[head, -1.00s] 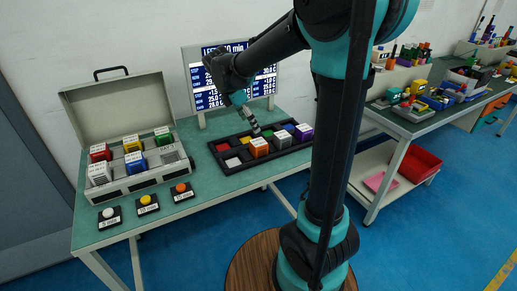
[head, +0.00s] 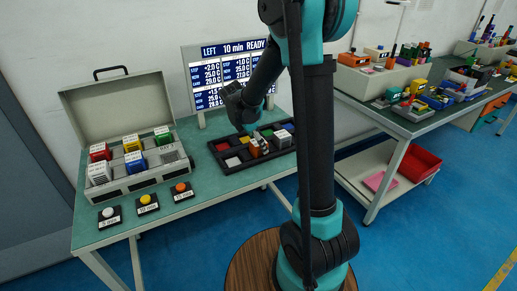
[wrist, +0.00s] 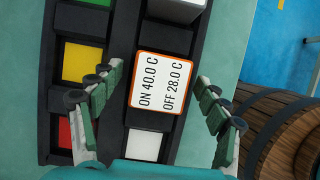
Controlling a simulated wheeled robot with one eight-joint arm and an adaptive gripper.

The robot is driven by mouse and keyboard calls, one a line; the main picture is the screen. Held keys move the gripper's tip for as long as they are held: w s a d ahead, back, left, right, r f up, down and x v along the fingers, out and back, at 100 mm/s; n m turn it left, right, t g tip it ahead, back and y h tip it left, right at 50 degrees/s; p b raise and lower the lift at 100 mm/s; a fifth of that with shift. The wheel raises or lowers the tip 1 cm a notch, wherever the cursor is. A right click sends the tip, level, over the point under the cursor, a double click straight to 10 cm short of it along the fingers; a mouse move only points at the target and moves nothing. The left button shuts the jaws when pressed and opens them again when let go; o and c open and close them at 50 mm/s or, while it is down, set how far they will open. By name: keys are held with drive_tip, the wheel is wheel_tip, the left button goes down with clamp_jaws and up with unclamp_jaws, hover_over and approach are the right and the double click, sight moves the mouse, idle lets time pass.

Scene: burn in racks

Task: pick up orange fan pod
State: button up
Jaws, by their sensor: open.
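The orange fan pod (head: 255,148) stands in the black tray (head: 227,162) on the green table. In the wrist view the pod (wrist: 160,82) shows a white top with an orange edge and the text "ON 40.0 C, OFF 28.0 C". My gripper (wrist: 163,95) is open, with one finger on each side of the pod and nothing held. In the head view my gripper (head: 262,142) is over the tray at the orange pod and partly hides it. I cannot tell whether the fingertips touch the pod.
The tray has coloured slots, including yellow (wrist: 82,62), red (wrist: 65,133) and white (wrist: 144,146). A pod with a white top (wrist: 178,8) is beside the orange one. An open case (head: 130,180) with several pods, timer buttons (head: 148,204) and a screen (head: 222,80) share the table.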

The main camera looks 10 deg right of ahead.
drive_tip(key=shift+f, duration=0.15)
drive_tip(key=c, duration=1.4)
wheel_tip(320, 180, up, 20)
drive_tip(key=shift+r, duration=0.1)
